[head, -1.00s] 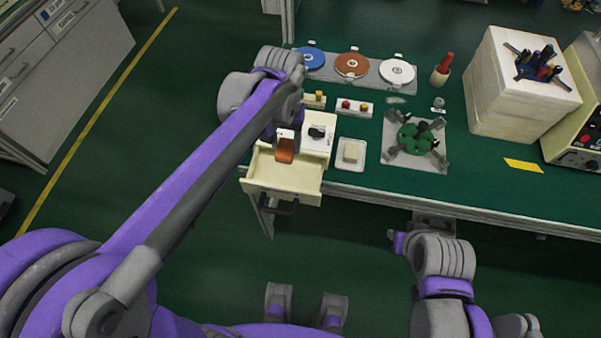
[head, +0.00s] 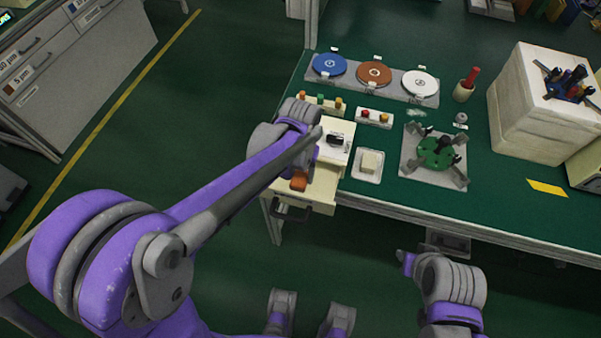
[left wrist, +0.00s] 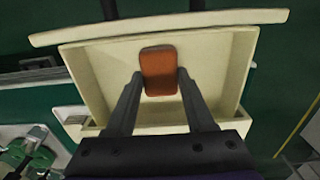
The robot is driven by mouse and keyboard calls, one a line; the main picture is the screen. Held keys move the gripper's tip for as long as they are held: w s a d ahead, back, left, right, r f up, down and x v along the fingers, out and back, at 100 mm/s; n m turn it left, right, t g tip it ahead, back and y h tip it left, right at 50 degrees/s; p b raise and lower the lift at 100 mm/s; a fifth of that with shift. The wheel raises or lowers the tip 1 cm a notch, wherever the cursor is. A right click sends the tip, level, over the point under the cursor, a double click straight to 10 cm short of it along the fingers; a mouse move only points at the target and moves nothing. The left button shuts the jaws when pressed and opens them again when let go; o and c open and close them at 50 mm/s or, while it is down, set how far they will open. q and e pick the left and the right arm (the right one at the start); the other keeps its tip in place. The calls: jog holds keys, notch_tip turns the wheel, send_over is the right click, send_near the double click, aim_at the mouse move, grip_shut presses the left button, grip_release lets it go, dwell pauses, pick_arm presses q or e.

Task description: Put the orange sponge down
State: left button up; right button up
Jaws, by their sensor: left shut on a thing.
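The orange sponge (head: 299,182) is between the fingers of my left gripper (left wrist: 160,78), which is shut on it. In the left wrist view the sponge (left wrist: 159,66) lies over the inside of a cream open drawer (left wrist: 108,72), near its front wall. In the head view the drawer (head: 322,187) sticks out from the bench's left end, and my left arm covers part of it. I cannot tell whether the sponge touches the drawer floor.
On the green bench (head: 385,205), a white dish with a cream block (head: 370,163) stands right of the drawer unit. Farther right are a grey plate with a green fixture (head: 437,152) and a white foam box (head: 545,125). Coloured discs (head: 374,74) lie at the back.

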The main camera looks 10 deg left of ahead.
aim_at(300, 177)
pick_arm(q)
jog(key=shift+f, duration=0.15)
jog(key=o, duration=1.3)
jog(key=shift+r, duration=0.35)
notch_tip(300, 177, up, 12)
jog(key=p, duration=0.2)
jog(key=s+a+f+t, duration=0.2)
jog(key=s+a+f, duration=0.1)
jog(key=s, duration=0.5)
jog(key=s+a+f+t, duration=0.3)
jog(key=s+f, duration=0.1)
jog(key=s, duration=0.4)
jog(key=shift+a+f, duration=0.2)
jog(key=shift+a, duration=0.15)
jog(key=shift+w, duration=0.1)
